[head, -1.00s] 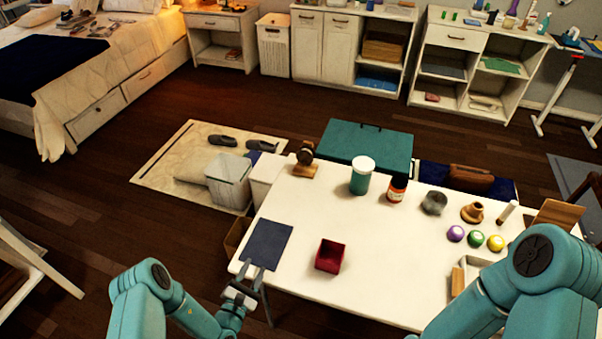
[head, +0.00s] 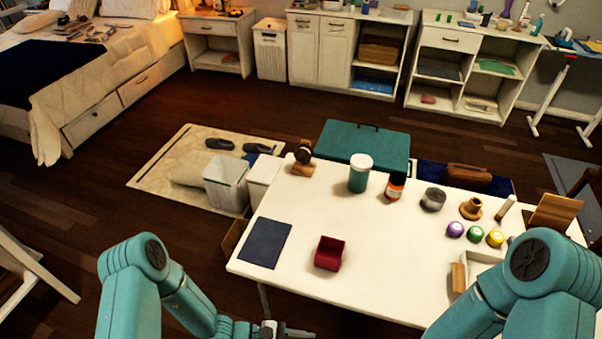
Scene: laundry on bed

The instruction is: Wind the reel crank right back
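A small dark round drum on a wooden base, which looks like the reel (head: 303,154), stands at the far left corner of the white table (head: 350,225). Its crank is too small to make out. My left gripper (head: 298,332) is low at the bottom edge of the head view, in front of the table and well away from the reel. It points right, and its fingers are too small and cut off to tell open from shut. My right arm (head: 540,270) comes in at the lower right; its gripper is out of view.
On the table are a dark blue mat (head: 265,243), a red open box (head: 329,253), a teal jar with white lid (head: 360,175), an orange-labelled jar (head: 395,187), a grey tin (head: 433,199), a brown spool-like piece (head: 471,208) and coloured balls (head: 475,232). The table's middle is clear.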

